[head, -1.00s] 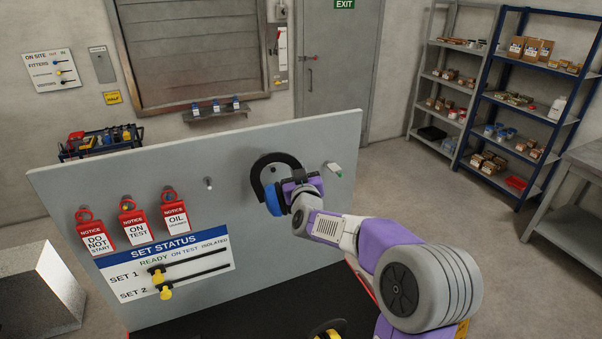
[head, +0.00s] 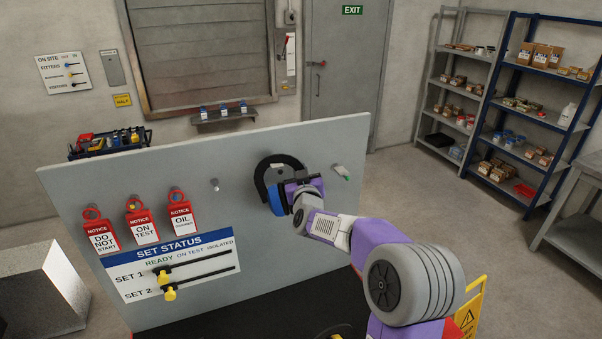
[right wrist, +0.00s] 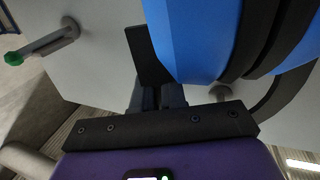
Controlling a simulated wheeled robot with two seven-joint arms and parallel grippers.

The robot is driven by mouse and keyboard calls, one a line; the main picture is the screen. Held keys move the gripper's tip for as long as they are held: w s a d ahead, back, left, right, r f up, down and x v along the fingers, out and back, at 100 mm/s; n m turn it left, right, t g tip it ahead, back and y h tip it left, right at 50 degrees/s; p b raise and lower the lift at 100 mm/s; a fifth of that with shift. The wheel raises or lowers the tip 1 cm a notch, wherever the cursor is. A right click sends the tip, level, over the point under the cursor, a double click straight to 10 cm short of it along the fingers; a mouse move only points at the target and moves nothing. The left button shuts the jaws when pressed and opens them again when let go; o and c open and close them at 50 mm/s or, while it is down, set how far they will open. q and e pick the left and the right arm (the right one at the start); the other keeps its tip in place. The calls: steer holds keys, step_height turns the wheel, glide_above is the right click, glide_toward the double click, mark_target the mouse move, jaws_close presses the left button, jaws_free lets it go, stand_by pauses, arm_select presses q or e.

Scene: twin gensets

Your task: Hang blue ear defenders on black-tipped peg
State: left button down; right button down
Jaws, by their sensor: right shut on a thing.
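The blue ear defenders, with a blue cup (head: 278,199) and a black headband (head: 262,172), are upright against the grey board (head: 240,150). My right gripper (head: 300,184) is shut on them. In the right wrist view the blue cup (right wrist: 190,35) fills the top middle, with the gripper's fingers (right wrist: 158,97) below it. A grey peg mount (right wrist: 220,92) shows behind the defenders there; its tip is hidden. I cannot tell whether the band rests on that peg. No black tip is clearly visible. My left gripper is not in view.
A green-tipped peg (head: 342,173) is right of the defenders. Another peg (head: 214,185) is on the left, its tip colour unclear. Red tags (head: 182,211) hang further left, above the status panel (head: 175,262). A yellow sign (head: 468,315) stands at lower right.

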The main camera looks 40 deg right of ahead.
steer(key=shift+d+f, duration=0.1)
steer(key=shift+f, duration=0.1)
steer(key=c, duration=1.1)
jaws_free()
steer(key=shift+d, duration=0.1)
steer(key=shift+s+a, duration=0.3)
steer(key=shift+a, duration=0.05)
steer(key=b+v, duration=0.1)
steer(key=v, duration=0.6)
steer(key=shift+d, duration=0.15)
